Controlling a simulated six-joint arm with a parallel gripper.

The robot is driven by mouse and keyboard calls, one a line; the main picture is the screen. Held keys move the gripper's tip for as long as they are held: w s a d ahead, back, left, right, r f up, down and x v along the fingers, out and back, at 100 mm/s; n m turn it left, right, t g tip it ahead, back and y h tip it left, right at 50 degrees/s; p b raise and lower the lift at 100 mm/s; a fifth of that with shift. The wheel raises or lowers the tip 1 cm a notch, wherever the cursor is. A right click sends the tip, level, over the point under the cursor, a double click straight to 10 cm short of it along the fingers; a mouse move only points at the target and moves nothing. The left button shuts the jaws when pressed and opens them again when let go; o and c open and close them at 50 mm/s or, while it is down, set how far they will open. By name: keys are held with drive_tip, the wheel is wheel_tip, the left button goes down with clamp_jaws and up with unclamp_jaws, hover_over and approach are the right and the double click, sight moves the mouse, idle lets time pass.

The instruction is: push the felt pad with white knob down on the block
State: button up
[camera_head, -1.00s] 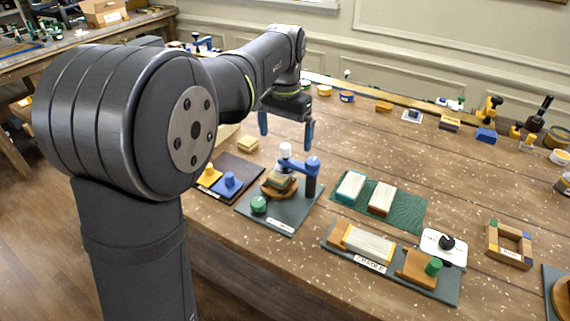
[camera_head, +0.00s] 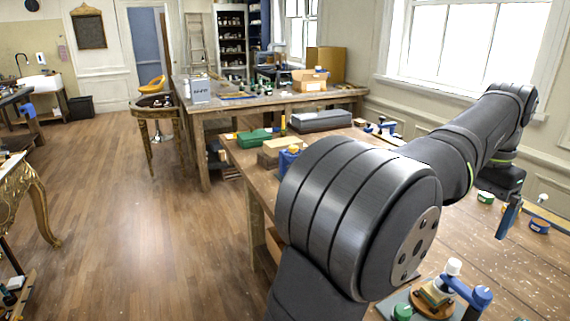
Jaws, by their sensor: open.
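The white knob (camera_head: 453,267) shows near the bottom edge, in a fixture with a blue-topped post and arm (camera_head: 482,297). The felt pad cannot be told apart clearly at this size. Under the knob is a small stack with a tan and greenish block (camera_head: 436,291) on an orange-brown round base. My gripper (camera_head: 505,205) is at the right, above the tabletop and farther back than the fixture, apart from it. It is open and empty; one blue finger shows clearly, and the other is hidden. The fixture's lower part is cut off by the frame edge.
A green knob (camera_head: 402,312) stands on the fixture's plate. Tape rolls (camera_head: 539,226) lie beyond my gripper. A green case (camera_head: 254,138) and a grey case (camera_head: 320,121) are at the table's far left. Open floor lies left; my arm hides much of the table.

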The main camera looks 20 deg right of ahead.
sight(453, 261)
drive_tip(key=c, duration=1.4)
drive_tip(key=shift+f+n, duration=0.1)
drive_tip(key=shift+n, duration=0.2)
drive_tip(key=c, duration=0.8)
drive_tip(key=n, duration=0.2)
drive_tip(key=f+n, duration=0.1)
drive_tip(key=n, duration=0.1)
drive_tip(key=shift+w, duration=0.2)
drive_tip(key=f+n, duration=0.1)
drive_tip(key=n, duration=0.3)
drive_tip(key=f+n, duration=0.1)
drive_tip(key=n, duration=0.4)
drive_tip(key=w+f+n+g, duration=0.1)
drive_tip(key=n, duration=0.3)
drive_tip(key=shift+f, duration=0.2)
drive_tip(key=shift+s+f, duration=0.2)
drive_tip(key=shift+f, duration=1.55)
drive_tip(key=shift+s+f, duration=0.2)
drive_tip(key=shift+f, duration=1.5)
